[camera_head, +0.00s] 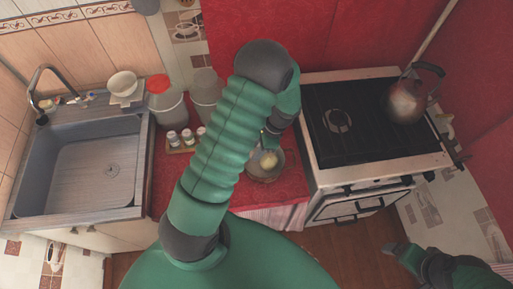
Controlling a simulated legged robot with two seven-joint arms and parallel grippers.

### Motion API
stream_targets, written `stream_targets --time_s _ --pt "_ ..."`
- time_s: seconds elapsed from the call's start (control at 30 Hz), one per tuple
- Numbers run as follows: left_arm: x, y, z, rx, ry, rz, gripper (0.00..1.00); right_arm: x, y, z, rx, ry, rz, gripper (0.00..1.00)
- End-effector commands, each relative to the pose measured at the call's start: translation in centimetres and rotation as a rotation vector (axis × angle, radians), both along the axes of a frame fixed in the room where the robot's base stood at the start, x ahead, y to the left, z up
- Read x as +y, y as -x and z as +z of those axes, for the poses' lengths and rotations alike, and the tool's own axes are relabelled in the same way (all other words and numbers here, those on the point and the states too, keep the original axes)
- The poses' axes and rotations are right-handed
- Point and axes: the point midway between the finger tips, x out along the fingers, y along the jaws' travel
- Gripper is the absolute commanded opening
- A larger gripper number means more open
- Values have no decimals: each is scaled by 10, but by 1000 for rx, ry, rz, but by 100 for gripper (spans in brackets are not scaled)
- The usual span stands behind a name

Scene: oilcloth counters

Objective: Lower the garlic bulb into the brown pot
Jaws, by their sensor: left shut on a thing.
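The garlic bulb (268,160) is a small pale yellow lump just under my left gripper (268,148). The gripper is shut on it, though my own green arm and wrist hide much of the jaws. The brown pot (264,179) stands on the red counter beside the stove, below the gripper. From above, the bulb appears within the pot's rim; I cannot tell whether it touches the bottom. Part of my right arm (425,264) shows at the lower right, low over the floor; its jaws are too unclear to read.
A stove (370,125) with a kettle (405,100) is right of the pot. Small jars (180,138) stand on a tray to the left, with larger canisters (166,104) behind. A grey sink (85,170) is at the far left.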

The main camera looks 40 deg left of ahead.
Motion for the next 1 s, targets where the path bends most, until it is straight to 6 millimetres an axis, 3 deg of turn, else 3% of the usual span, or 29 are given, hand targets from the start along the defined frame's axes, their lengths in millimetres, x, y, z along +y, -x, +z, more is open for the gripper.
stream_targets --time_s 1.0 --pt "0 0 -55 0 0 0 0 0 0 -36 0 0 0 90"
